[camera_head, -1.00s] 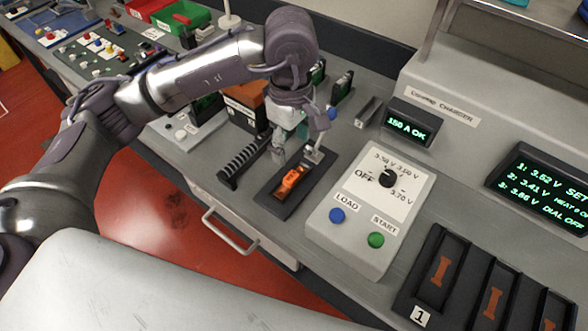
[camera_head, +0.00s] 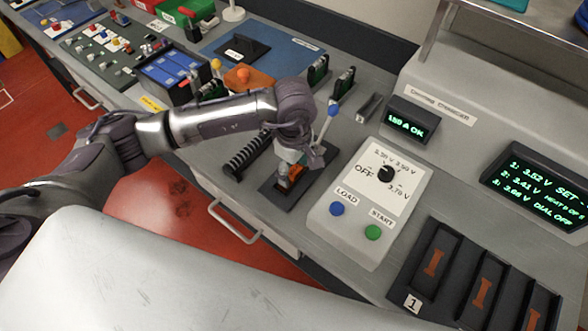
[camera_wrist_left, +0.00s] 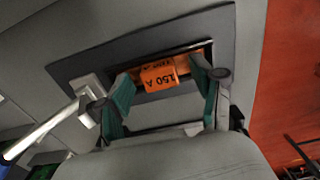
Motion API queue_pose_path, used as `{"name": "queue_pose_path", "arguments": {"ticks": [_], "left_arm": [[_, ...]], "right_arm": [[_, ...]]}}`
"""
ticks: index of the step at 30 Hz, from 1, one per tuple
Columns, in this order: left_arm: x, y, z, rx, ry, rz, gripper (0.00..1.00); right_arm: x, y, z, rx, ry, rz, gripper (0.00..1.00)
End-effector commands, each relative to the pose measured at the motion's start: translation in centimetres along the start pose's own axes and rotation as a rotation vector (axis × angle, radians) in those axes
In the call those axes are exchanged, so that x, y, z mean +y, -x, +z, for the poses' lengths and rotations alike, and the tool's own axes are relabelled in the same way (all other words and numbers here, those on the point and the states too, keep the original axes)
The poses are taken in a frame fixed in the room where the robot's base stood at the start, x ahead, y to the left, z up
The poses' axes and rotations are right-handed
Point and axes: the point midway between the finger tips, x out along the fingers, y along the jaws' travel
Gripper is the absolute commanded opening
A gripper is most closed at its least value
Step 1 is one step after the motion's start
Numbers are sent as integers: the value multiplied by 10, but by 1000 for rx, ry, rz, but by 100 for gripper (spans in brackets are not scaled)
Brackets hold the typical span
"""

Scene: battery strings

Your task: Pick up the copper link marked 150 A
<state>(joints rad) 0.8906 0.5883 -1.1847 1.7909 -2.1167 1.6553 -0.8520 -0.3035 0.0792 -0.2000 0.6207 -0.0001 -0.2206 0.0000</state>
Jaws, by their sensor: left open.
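The copper link (camera_wrist_left: 158,78) marked 150 A lies in the slot of a dark holder plate (camera_wrist_left: 95,60), seen close up in the left wrist view. In the head view the link (camera_head: 296,170) is mostly hidden behind my gripper, and the holder (camera_head: 274,190) shows around it. My left gripper (camera_head: 287,181) is over the holder, pointing down. In the wrist view its two fingers (camera_wrist_left: 162,92) are apart, one on each side of the link's label. I cannot tell whether they touch the link. My right gripper is not in view.
A white control box (camera_head: 365,205) with a dial and two buttons stands right of the holder. A black ribbed part (camera_head: 248,155) lies to the left. A metal lever (camera_wrist_left: 45,133) rises close beside my gripper. Dark trays (camera_head: 428,268) with copper strips are at lower right.

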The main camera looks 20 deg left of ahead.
Motion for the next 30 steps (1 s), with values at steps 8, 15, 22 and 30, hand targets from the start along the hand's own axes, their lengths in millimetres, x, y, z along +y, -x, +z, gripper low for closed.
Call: {"name": "queue_pose_path", "arguments": {"ticks": [8,15,22,30], "left_arm": [[0,0,0,0,0,0,40],[0,0,0,0,1,0,0],[0,1,0,0,1,1,0],[2,38,-1,1,0,8,0]], "right_arm": [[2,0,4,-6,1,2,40],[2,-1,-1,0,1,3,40],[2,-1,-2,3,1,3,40],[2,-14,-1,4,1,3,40]]}}
